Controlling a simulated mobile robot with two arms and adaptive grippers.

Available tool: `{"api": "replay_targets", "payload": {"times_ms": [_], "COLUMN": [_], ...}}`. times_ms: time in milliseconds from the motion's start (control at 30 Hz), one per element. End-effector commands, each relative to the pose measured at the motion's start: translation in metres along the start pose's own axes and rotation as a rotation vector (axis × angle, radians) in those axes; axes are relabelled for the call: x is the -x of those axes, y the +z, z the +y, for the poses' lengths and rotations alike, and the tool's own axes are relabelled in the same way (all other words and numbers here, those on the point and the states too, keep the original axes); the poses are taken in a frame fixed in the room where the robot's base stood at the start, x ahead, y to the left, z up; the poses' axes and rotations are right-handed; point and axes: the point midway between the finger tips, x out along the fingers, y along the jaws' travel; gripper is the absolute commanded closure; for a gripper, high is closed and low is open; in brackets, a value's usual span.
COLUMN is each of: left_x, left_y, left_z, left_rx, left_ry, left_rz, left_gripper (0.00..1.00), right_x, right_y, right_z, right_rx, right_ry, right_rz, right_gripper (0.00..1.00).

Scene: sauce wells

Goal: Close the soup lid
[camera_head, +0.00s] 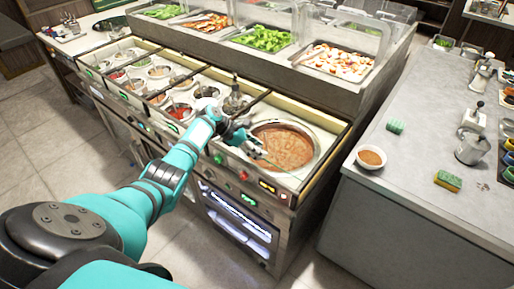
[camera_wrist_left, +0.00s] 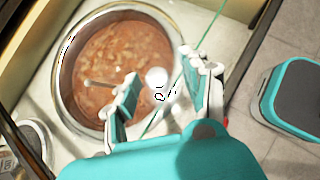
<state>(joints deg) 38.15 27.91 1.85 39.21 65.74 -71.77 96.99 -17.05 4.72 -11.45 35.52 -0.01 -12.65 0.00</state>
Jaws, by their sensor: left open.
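The soup well (camera_head: 283,143) is a round metal-rimmed pot of brown soup at the near right end of the counter. In the left wrist view its soup (camera_wrist_left: 100,65) lies exposed to view below the fingers. My left gripper (camera_head: 243,143) is at the well's left front edge. In the left wrist view the gripper (camera_wrist_left: 160,88) is open, with a small pale round knob-like thing (camera_wrist_left: 157,77) between its fingers. A thin green line (camera_wrist_left: 197,45) runs beside it, perhaps the edge of a clear lid. I cannot make out the lid's full outline. My right gripper is out of view.
Several small sauce wells (camera_head: 160,72) line the counter to the left. Food trays (camera_head: 335,61) stand on the raised shelf behind. A side counter (camera_head: 390,190) at right holds a bowl (camera_head: 371,157) and a sponge (camera_head: 448,181). Open floor separates the counters in front.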

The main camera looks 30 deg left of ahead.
Motion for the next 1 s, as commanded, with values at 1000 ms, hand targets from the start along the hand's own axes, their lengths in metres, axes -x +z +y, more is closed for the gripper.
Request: {"api": "replay_targets", "payload": {"times_ms": [1000], "left_x": [0.119], "left_y": [0.001], "left_z": [0.0], "left_rx": [0.0], "left_ry": [-0.001], "left_rz": [0.0], "left_gripper": [0.54], "right_x": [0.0], "right_y": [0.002], "right_z": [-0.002], "right_rx": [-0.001], "right_ry": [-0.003], "right_rz": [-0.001], "right_gripper": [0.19]}}
